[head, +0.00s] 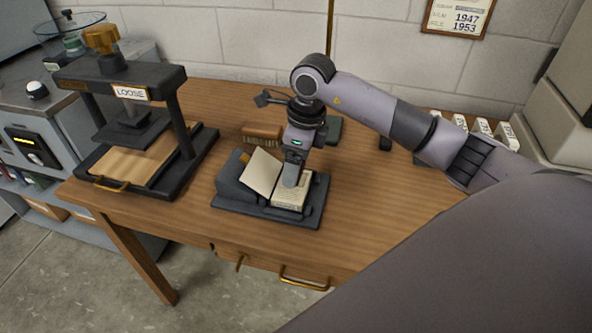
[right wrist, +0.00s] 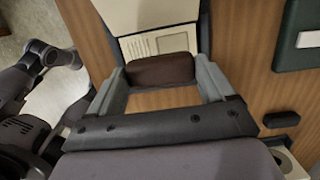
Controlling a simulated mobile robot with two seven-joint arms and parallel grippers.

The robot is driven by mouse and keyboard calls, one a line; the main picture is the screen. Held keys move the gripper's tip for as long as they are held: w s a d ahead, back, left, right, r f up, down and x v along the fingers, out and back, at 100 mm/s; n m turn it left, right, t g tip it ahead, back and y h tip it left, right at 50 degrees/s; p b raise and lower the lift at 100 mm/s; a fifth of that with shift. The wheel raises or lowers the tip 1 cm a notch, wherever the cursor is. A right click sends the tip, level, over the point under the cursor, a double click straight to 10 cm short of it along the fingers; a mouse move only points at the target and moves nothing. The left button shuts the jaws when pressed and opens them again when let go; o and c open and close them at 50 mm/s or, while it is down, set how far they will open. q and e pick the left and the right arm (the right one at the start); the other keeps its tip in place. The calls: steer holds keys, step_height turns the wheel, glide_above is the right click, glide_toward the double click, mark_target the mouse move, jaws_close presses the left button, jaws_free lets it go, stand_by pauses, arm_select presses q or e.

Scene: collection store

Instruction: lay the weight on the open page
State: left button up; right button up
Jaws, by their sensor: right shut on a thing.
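An open book lies in a dark grey cradle (head: 230,190) on the wooden table. Its left page (head: 261,171) is raised at a slant, and its right page (head: 290,200) lies flatter, with print; the printed page (right wrist: 172,42) also shows in the right wrist view. My right gripper (head: 289,184) points down over the right page. In the right wrist view its fingers (right wrist: 163,82) are shut on a dark brown weight (right wrist: 160,69), which is at the printed page's near edge. I cannot tell whether the weight touches the page. The gripper hides the weight in the head view.
A press (head: 122,113) tagged LOOSE stands at the table's left. A small black object (head: 385,143) and white labelled items (head: 482,126) are further right. The table's front right is clear.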

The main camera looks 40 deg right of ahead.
step_height(320, 180, down, 3)
steer(key=shift+f, duration=0.1)
steer(key=o, duration=1.1)
steer(key=shift+r, duration=0.4)
steer(key=r, duration=0.3)
steer(key=s+r, duration=0.1)
steer(key=r, duration=0.3)
steer(key=d+r, duration=0.1)
steer(key=r, duration=0.3)
steer(key=shift+s+r, duration=0.2)
